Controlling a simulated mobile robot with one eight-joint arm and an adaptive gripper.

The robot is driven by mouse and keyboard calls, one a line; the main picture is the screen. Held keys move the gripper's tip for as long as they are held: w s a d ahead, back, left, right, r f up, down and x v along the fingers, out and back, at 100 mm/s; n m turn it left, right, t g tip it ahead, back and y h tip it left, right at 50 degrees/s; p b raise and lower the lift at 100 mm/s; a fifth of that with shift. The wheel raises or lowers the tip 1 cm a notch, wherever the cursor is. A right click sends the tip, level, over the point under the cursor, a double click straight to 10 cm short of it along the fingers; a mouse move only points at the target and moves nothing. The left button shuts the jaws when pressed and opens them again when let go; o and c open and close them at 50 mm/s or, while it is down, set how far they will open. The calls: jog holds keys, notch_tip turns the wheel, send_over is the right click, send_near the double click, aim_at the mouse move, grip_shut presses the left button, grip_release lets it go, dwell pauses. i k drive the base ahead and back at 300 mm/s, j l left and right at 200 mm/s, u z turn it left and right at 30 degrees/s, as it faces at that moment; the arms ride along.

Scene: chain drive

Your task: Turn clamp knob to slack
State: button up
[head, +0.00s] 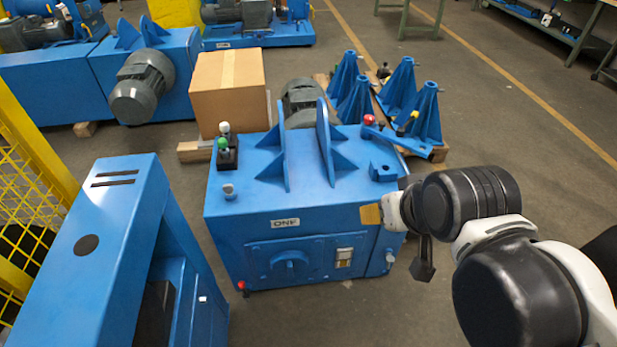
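No label shows which of these is the clamp knob. My arm reaches in from the right. My gripper (422,264), partly hidden behind the wrist, seems to be the dark part beside the cabinet's right front corner, apart from the round knob. I cannot make out its fingers or anything held.
A yellow mesh guard (30,190) and a tall blue housing (100,230) stand at the left. A cardboard box (228,90) and several blue cone stands (398,88) are behind the cabinet. Floor (335,315) in front of the cabinet is clear.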

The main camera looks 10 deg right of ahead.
aim_at(369, 120)
jog(key=i+j, duration=0.1)
jog(key=i, duration=0.35)
jog(key=i+j, duration=0.15)
jog(key=i, duration=0.3)
jog(key=i+l+z, duration=0.05)
